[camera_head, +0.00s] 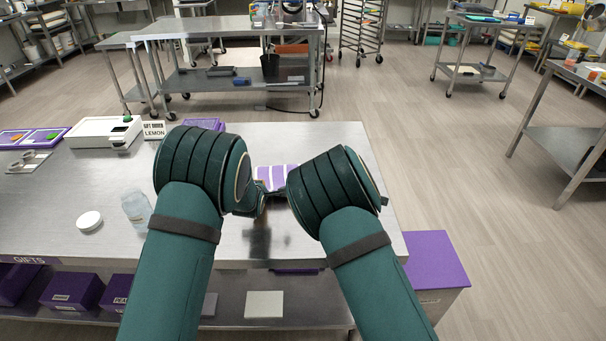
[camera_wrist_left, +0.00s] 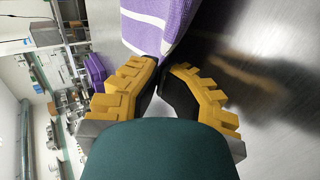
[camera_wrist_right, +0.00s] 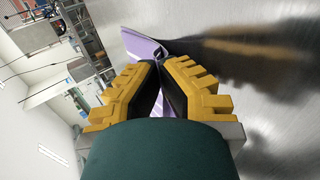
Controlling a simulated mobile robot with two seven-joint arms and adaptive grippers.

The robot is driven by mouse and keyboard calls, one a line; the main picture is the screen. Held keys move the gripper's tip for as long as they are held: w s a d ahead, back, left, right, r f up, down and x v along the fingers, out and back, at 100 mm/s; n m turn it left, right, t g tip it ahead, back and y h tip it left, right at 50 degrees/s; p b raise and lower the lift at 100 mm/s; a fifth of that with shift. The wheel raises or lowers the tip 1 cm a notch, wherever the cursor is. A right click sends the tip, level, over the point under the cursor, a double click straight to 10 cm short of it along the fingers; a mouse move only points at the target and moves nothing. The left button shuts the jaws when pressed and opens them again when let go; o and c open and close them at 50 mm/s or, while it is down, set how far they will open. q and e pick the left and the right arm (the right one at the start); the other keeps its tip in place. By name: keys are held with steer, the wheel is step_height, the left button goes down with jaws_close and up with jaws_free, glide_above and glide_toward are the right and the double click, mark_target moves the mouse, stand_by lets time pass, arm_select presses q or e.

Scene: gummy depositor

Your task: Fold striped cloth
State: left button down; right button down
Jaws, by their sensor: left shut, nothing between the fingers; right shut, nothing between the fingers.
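The striped cloth (camera_head: 277,177), purple with white bands, lies on the steel table, partly hidden between my two arms in the head view. In the left wrist view the cloth (camera_wrist_left: 160,24) lies just beyond the fingertips of my left gripper (camera_wrist_left: 160,66), which is shut with nothing in it. In the right wrist view part of the cloth (camera_wrist_right: 146,48) shows at and behind the fingertips of my right gripper (camera_wrist_right: 160,66), which is shut and empty. Whether either gripper touches the cloth I cannot tell. In the head view my arms hide most of both grippers.
A clear jar (camera_head: 136,208) and a white lid (camera_head: 89,221) stand left of my left arm. A white box (camera_head: 103,132), a LEMON sign (camera_head: 154,130) and purple trays (camera_head: 33,138) are at the back left. The table's right end (camera_head: 385,215) is clear.

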arm_select(q)
steer(key=c, duration=0.9)
jaws_free()
arm_select(e)
steer(key=c, duration=0.9)
jaws_free()
arm_select(q)
steer(key=shift+o, duration=0.2)
steer(key=shift+f, duration=0.1)
arm_select(e)
steer(key=shift+o, duration=0.2)
steer(key=shift+f, duration=0.1)
arm_select(q)
steer(key=shift+s, duration=0.1)
arm_select(e)
steer(key=shift+s, duration=0.1)
arm_select(q)
steer(key=s+r, duration=0.5)
steer(key=r, duration=0.4)
steer(key=shift+s, duration=0.4)
arm_select(e)
steer(key=s+r, duration=0.5)
steer(key=r, duration=0.4)
steer(key=shift+s, duration=0.4)
arm_select(q)
steer(key=shift+s, duration=0.1)
arm_select(e)
steer(key=shift+s, duration=0.1)
